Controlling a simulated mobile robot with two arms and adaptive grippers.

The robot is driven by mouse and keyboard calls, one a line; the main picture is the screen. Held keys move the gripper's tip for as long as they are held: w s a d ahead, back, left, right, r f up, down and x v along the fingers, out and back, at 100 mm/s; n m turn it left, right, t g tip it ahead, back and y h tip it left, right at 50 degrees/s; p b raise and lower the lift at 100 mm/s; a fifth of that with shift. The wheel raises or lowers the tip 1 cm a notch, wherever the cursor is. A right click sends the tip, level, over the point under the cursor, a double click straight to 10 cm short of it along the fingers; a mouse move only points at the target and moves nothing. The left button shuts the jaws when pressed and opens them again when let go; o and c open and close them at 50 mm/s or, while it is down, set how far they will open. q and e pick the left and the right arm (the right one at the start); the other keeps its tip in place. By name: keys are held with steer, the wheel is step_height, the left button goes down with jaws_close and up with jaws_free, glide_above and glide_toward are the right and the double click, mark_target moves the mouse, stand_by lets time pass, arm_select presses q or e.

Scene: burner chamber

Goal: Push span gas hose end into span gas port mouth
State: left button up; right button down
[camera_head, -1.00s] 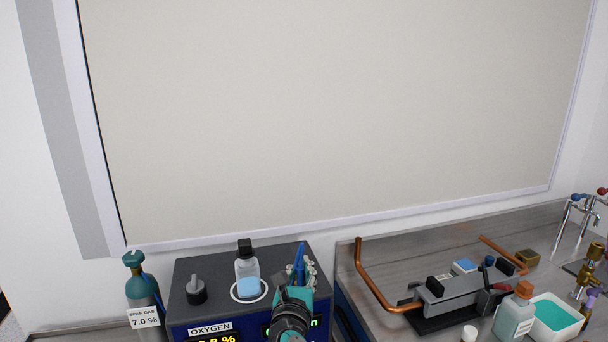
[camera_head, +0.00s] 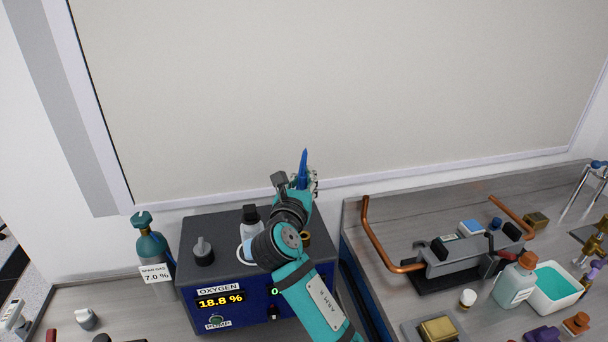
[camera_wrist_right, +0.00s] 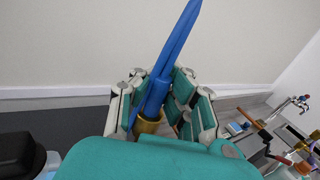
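My right gripper (camera_head: 305,184) is above the back of the dark blue oxygen analyser (camera_head: 190,270). Its fingers appear closed around a blue, pointed hose piece (camera_head: 303,165), which sticks up out of the grip. The blue piece also shows between the fingers in the right wrist view (camera_wrist_right: 165,75). A brass ring (camera_head: 306,238), possibly the span gas port mouth, is on the analyser beside my arm. In the wrist view a brass ring (camera_wrist_right: 148,122) shows by the lower blue piece; I cannot tell whether they touch. My left gripper is not in view.
A white-labelled span gas cylinder (camera_head: 152,248) stands left of the analyser. A black-capped bottle (camera_head: 249,217) and a grey knob (camera_head: 203,252) are on its top. The burner with copper pipes (camera_head: 470,258), a bottle (camera_head: 514,282) and a white tub (camera_head: 568,292) stand right.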

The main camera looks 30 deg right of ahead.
steer(key=shift+s+f+b, duration=0.15)
steer(key=shift+f+b, duration=0.65)
steer(key=shift+f, duration=0.7)
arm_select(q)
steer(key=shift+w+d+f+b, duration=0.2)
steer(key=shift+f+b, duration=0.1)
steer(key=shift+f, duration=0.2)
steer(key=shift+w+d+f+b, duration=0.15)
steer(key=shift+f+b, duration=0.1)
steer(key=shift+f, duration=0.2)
arm_select(e)
steer(key=shift+f, duration=1.3)
arm_select(q)
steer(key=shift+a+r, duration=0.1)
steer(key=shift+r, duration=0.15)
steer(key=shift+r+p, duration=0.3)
steer(key=shift+p, duration=0.25)
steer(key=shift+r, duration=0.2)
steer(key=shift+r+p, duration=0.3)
steer(key=shift+p, duration=0.2)
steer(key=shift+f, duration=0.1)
arm_select(e)
steer(key=shift+f, duration=0.2)
steer(key=shift+f+b, duration=0.7)
steer(key=shift+f, duration=0.95)
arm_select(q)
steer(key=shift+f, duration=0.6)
arm_select(e)
steer(key=c, duration=1.4)
jaws_free()
